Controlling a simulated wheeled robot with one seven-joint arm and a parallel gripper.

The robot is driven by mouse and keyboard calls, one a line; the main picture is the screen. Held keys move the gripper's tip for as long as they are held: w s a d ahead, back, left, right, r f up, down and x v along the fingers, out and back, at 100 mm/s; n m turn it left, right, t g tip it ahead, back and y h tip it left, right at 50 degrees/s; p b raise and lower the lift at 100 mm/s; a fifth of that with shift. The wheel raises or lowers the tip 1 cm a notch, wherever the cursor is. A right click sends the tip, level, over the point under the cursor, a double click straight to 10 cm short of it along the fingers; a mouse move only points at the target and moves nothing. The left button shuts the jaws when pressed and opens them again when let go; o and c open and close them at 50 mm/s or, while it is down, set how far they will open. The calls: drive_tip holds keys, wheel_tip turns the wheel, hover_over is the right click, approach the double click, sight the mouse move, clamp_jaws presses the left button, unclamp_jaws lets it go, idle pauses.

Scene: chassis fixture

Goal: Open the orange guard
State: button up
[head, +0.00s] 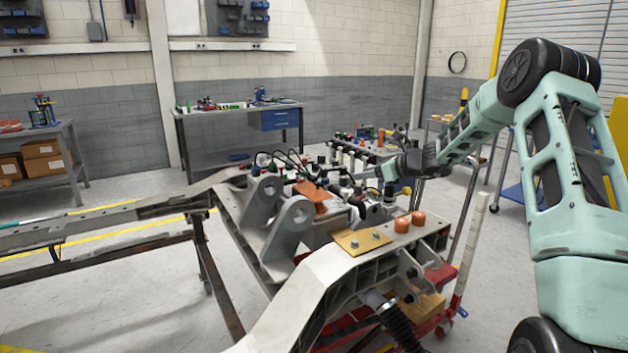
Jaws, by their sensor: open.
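An orange, flap-like part (316,196) lies among hoses and fittings on the middle of the chassis fixture (325,277). It looks like the guard, but it is small here and I cannot tell how it is hinged or how far it is lifted. My gripper (386,172) is at the end of my arm, which reaches in from the right. It is open, above the cluttered part of the fixture and to the right of the orange part, apart from it in the picture. Its fingertips are small and hard to make out against the fittings.
Two orange caps (410,222) and a yellow plate (361,241) sit on the near right of the chassis. Grey upright lugs (290,233) stand in front of the orange part. A workbench (240,113) stands behind. Open floor lies at the left.

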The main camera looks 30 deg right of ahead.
sight(319, 183)
drive_tip(key=p+x, duration=0.4)
drive_tip(key=x, duration=1.3)
drive_tip(key=shift+a+f, duration=0.1)
drive_tip(key=shift+a, duration=0.05)
clamp_jaws()
